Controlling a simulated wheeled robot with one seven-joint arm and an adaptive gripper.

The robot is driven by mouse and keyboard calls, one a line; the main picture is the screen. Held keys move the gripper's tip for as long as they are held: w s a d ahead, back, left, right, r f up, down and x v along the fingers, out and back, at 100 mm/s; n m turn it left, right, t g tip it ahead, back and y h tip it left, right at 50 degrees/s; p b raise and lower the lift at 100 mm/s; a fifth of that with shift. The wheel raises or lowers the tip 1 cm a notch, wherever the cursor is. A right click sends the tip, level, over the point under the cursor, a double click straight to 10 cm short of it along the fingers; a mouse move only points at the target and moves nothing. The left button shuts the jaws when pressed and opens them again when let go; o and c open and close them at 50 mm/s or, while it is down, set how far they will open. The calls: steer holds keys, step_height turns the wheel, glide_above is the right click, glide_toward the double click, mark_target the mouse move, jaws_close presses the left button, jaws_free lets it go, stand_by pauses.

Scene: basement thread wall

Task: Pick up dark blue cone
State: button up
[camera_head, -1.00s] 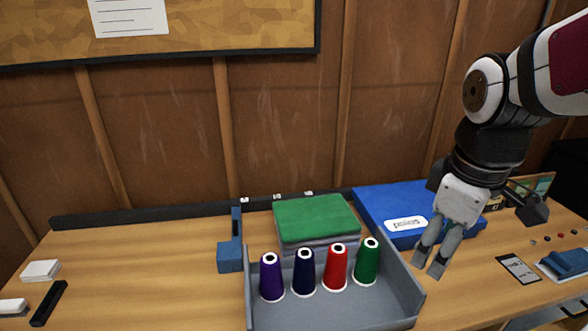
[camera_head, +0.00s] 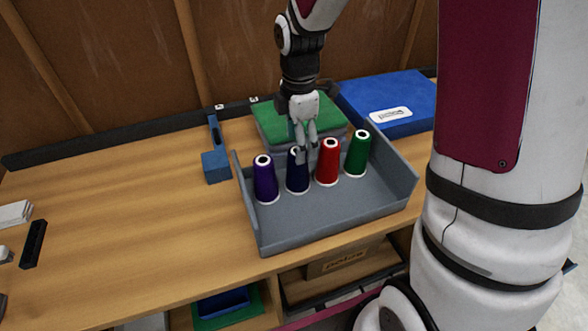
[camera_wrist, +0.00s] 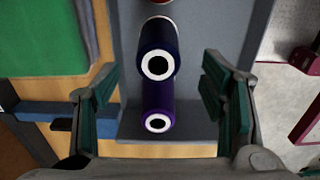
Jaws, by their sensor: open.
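The dark blue cone (camera_head: 298,178) stands upright in the grey tray (camera_head: 330,212), between a purple cone (camera_head: 265,182) and a red cone (camera_head: 328,165). My gripper (camera_head: 306,150) is open and points down at the top of the dark blue cone, partly covering it. In the wrist view, my gripper's fingers (camera_wrist: 160,98) are spread wide with nothing held. There the dark blue cone (camera_wrist: 158,48) shows between and above the fingertips, and the purple cone (camera_wrist: 157,107) lies lower, between the fingers.
A green cone (camera_head: 357,155) stands at the right end of the row. Behind the tray is a stack with a green top (camera_head: 268,119), and a blue box (camera_head: 400,97) lies to the right. A blue tool (camera_head: 215,165) lies left of the tray. The table's left part is mostly clear.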

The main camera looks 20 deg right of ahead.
mark_target(298, 169)
step_height(298, 169, down, 7)
steer(key=shift+w+f, duration=0.1)
steer(key=shift+f, duration=0.1)
stand_by(0.3)
steer(key=c, duration=1.5)
